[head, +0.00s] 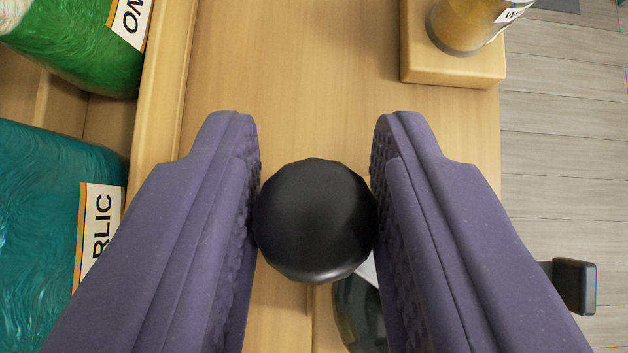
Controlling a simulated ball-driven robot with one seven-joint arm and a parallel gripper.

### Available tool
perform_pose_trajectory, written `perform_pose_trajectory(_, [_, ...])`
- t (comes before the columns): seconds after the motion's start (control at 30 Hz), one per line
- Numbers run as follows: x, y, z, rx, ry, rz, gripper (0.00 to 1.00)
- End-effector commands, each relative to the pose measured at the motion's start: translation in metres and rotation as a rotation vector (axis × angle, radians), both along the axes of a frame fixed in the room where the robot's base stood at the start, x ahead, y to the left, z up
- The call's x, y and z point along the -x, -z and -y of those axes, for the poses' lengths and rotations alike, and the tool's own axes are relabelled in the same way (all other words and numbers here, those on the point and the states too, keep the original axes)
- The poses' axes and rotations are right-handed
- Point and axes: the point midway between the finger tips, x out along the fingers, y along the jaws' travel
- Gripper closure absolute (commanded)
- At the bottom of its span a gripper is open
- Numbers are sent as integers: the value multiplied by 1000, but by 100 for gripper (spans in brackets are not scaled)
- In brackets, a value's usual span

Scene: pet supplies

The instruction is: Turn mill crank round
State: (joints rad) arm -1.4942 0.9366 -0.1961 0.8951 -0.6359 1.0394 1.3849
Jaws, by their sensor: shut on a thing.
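A round black knob (315,220), which looks like the handle of the mill crank, sits in the middle of the head view. My gripper (314,195) has its two purple padded fingers on either side of the knob and is shut on it. A small part of a light metal piece shows just below and right of the knob, beside a dark glassy rounded body (358,312). Most of the mill and the crank arm are hidden behind the knob and the right finger.
A wooden surface (300,60) lies beneath. Green (75,40) and teal (50,230) labelled containers stand at the left behind a wooden edge. An amber jar (462,22) stands on a wooden block (450,68) at top right. A black object (574,286) is at lower right, over grey floor.

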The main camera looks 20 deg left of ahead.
Motion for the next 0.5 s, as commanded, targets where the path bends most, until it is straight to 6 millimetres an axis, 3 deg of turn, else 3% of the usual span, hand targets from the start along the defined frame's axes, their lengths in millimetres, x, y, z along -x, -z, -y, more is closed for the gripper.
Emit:
perform_pose_trajectory(0.23, [-1,-1,0,-1,-1,3,100])
perform_pose_trajectory(0.27, [-1,-1,0,-1,-1,3,64])
perform_pose_trajectory(0.3, [-1,-1,0,-1,-1,3,55])
perform_pose_trajectory(0.37, [-1,-1,0,-1,-1,2,44])
perform_pose_trajectory(0.5, [-1,0,0,-1,-1,2,44])
